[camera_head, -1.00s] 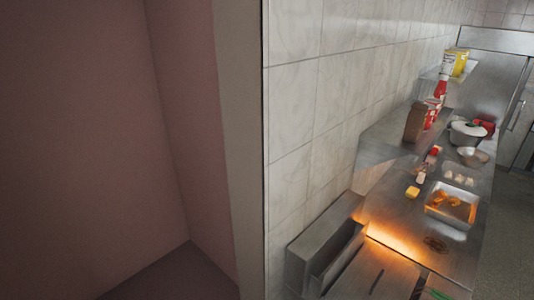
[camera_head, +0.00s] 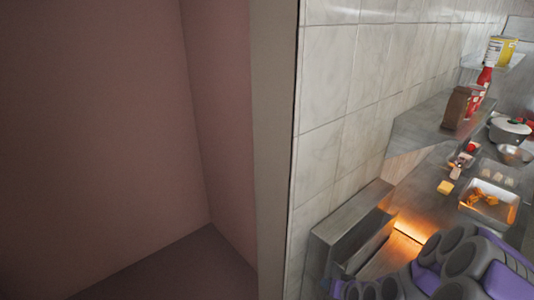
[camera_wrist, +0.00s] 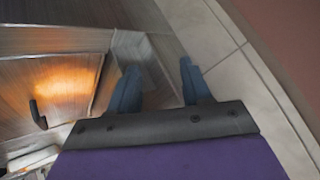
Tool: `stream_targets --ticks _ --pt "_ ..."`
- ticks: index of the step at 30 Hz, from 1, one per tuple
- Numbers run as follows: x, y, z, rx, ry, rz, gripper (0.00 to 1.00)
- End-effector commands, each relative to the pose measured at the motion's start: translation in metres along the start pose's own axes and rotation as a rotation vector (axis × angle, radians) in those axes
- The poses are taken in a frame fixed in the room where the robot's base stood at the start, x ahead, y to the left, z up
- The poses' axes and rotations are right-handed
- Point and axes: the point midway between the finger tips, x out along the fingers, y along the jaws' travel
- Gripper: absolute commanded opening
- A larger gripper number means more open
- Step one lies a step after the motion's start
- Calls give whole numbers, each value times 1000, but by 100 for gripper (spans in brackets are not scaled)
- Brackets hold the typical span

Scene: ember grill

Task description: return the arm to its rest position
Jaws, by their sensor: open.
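My gripper (camera_wrist: 160,88) shows in the wrist view with its two blue fingers apart and nothing between them. Beyond the fingers are a steel edge and pale tiles. In the head view my grey and purple arm (camera_head: 465,262) shows at the lower right, in front of the counter. The fingers cannot be made out clearly in the head view.
A steel counter (camera_head: 427,190) with an orange glow runs along the tiled wall (camera_head: 345,80). On it are a tray of orange food (camera_head: 490,200), a yellow block (camera_head: 444,187) and a white pot (camera_head: 508,130). A shelf above holds a red bottle (camera_head: 484,80). Bare pink wall (camera_head: 90,130) fills the left.

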Motion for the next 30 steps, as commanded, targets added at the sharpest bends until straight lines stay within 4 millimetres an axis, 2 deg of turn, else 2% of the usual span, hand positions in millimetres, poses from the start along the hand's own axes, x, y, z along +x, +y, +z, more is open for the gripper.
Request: stream_targets --ticks 8,14,23,30 --pt "-45 -24 18 -146 -222 73 48" --pt "-92 -36 37 -209 -368 142 48" --pt "-176 -54 77 -244 -563 241 48" --pt "-249 -69 122 -234 -704 296 48"
